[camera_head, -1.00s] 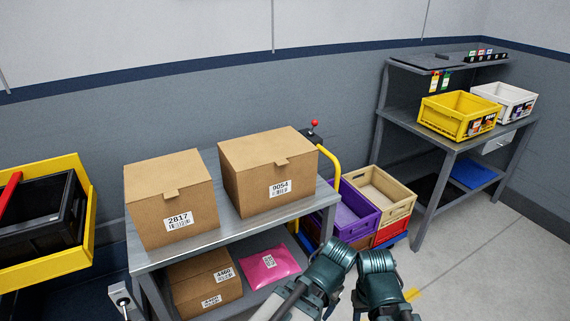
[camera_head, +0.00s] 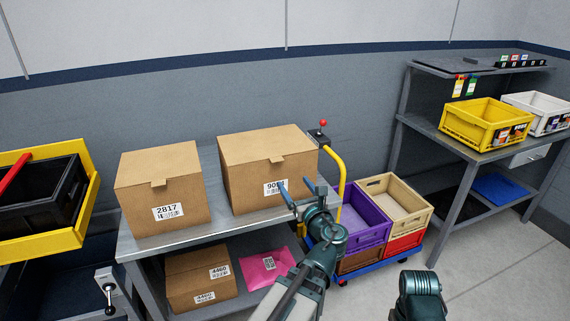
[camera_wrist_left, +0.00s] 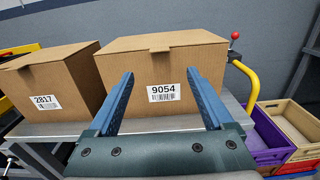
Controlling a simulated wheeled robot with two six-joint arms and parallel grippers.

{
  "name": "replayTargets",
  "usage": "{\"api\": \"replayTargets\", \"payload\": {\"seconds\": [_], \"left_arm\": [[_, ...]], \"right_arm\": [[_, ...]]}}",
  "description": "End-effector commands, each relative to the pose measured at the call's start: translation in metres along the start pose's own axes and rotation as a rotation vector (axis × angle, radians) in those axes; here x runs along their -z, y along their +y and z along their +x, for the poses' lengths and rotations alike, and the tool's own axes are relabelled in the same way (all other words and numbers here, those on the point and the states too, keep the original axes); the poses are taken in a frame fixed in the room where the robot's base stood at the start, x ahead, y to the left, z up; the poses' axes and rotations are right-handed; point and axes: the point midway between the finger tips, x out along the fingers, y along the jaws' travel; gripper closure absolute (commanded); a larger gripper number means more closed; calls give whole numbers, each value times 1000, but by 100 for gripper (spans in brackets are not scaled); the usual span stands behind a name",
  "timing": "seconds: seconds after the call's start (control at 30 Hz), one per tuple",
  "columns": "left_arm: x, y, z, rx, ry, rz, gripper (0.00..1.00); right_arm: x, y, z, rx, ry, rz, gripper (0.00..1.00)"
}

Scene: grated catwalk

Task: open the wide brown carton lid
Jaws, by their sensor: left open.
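The wider brown carton (camera_head: 240,190), labelled 9054, stands with its lid (camera_head: 262,147) shut on the grey table's top; a small tab hangs over its front edge. It also shows in the left wrist view (camera_wrist_left: 140,75), straight ahead. A narrower brown carton (camera_head: 140,208), labelled 2817, stands to its left, also shut. My left gripper (camera_head: 296,185) is open and empty in front of the 9054 carton's right part, overlapping its label in the head view. In the left wrist view its two blue fingers (camera_wrist_left: 160,74) frame the label below the tab. My right gripper's jaws are out of sight.
The table (camera_head: 190,238) has a lower shelf with another carton (camera_head: 190,272) and a pink packet (camera_head: 262,267). Right of it, a cart holds a purple crate (camera_head: 362,222) and others. A yellow handle (camera_head: 340,170) rises beside it. Clear floor lies at right.

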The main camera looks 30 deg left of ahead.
Motion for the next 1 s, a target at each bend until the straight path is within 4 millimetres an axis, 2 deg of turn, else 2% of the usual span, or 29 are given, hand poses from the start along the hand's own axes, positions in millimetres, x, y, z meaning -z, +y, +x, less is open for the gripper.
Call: {"api": "replayTargets", "payload": {"seconds": [0.17, 0.5, 0.7, 1.0], "left_arm": [[0, 0, 14, -4, 1, -3, 15], [1, -1, 82, -5, 3, -6, 15], [1, 0, 115, -5, 3, -6, 15], [1, 0, 137, -3, 3, -6, 15]], "right_arm": [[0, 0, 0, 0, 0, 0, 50], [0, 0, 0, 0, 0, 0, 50], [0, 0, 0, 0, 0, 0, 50], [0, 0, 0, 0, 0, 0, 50]]}}
